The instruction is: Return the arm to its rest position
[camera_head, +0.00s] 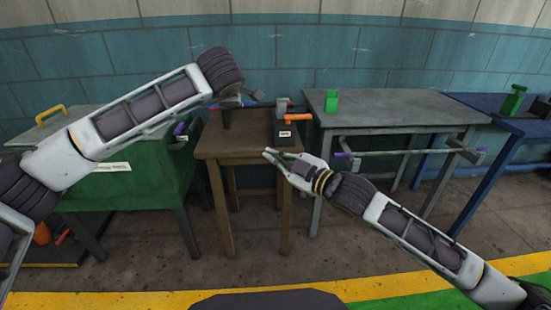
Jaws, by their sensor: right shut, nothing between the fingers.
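My right arm comes in from the lower right. Its gripper (270,154) is shut and empty, in front of the brown wooden table's right side and apart from anything I can make out. My left arm (150,108) reaches in from the left and is raised over the green cabinet, its dark wrist (221,70) above the wooden table's back left. The left gripper's fingers are mostly hidden behind that wrist, so their state is unclear.
The brown wooden table (240,148) carries a dark device with an orange handle (298,119). A grey table (400,107) with a green object (331,100) stands right of it. A green cabinet (120,185) stands left; a blue table (505,120) is far right. Floor in front is clear.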

